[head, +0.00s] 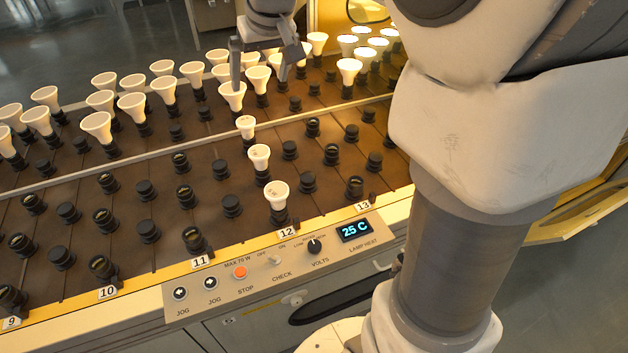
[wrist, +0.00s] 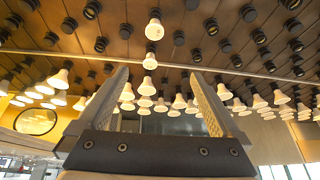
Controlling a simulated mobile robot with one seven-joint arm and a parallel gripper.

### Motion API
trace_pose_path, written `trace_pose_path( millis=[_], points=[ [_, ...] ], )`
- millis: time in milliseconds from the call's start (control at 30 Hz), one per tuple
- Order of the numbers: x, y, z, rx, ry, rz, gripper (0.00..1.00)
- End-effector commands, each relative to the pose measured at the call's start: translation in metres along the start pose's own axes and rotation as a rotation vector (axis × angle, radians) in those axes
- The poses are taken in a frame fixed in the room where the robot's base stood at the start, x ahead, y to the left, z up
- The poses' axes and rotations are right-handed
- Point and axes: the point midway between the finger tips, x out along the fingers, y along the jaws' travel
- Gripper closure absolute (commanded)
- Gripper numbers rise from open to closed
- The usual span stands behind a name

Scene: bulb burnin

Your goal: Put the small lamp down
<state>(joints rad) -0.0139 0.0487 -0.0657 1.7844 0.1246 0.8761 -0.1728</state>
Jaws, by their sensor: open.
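Several white cone-shaped lamps stand in black sockets on the brown rack. Three stand in line at row 12: a front lamp (head: 277,193), a middle lamp (head: 259,156) and a far, smaller-looking lamp (head: 246,126). I cannot tell for certain which one is the small lamp. My gripper (head: 261,82) is open over the far rows, its fingers apart around the area of a lamp (head: 257,77); touching cannot be told. In the wrist view my gripper (wrist: 157,73) is open with nothing clamped, and several lamps show beyond the fingers.
Empty black sockets (head: 232,205) fill much of the near rack. A control panel (head: 285,260) with buttons and a display (head: 356,230) reading 25 C lies along the front edge. Lit lamps (head: 349,68) stand at the far right. Crowded lamps surround my gripper.

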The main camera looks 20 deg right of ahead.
Motion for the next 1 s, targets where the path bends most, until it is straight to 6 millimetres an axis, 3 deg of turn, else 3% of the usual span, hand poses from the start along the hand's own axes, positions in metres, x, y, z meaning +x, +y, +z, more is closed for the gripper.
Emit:
trace_pose_path(
  millis=[100,300,600,800,1000],
  points=[
    [-0.029,-0.006,0.037,0.01,0.012,0.005,0.0],
    [-0.061,-0.015,0.103,0.019,0.025,0.019,0.0],
    [-0.079,-0.02,0.203,0.036,0.044,0.054,0.0],
    [-0.076,-0.02,0.241,0.043,0.05,0.07,0.0],
    [-0.074,-0.02,0.25,0.046,0.05,0.074,0.0]
  ],
)
